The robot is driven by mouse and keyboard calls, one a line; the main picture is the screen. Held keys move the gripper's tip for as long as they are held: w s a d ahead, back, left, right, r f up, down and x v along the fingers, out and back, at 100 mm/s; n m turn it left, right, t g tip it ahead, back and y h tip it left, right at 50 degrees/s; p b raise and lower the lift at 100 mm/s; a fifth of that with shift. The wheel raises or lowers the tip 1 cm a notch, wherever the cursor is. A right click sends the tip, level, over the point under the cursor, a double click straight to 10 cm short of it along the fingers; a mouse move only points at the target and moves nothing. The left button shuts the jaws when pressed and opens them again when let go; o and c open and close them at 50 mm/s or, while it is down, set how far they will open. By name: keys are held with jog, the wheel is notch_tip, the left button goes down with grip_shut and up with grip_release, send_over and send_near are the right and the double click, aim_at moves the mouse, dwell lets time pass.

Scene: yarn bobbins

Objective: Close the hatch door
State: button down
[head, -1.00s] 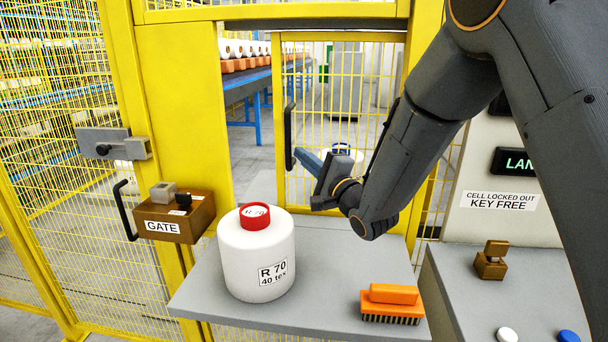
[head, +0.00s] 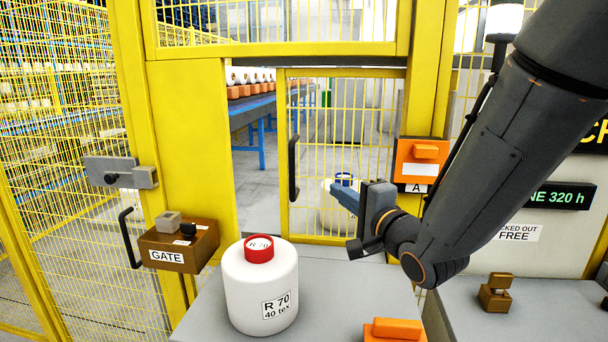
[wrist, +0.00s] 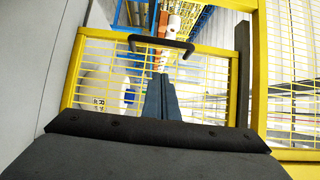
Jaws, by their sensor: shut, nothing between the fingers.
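The hatch door (head: 283,150) is a yellow-framed mesh panel with a black bar handle (head: 293,168) on its left edge. It stands open, with a gap between it and the yellow post on the left. In the wrist view the door's mesh (wrist: 205,85) fills the middle and its black handle (wrist: 160,44) lies beyond the fingertips. My gripper (head: 334,187) is shut and empty, in front of the mesh, right of the handle and apart from it in the head view.
The brown GATE box (head: 178,246) is at left. An orange box marked A (head: 420,165) hangs right of the opening.

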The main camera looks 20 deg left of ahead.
jog(key=s+a+p+x, duration=0.2)
jog(key=p+x, duration=0.3)
jog(key=x, duration=0.7)
jog(key=shift+w+a, duration=0.2)
jog(key=shift+a, duration=0.05)
jog(key=shift+f, duration=0.1)
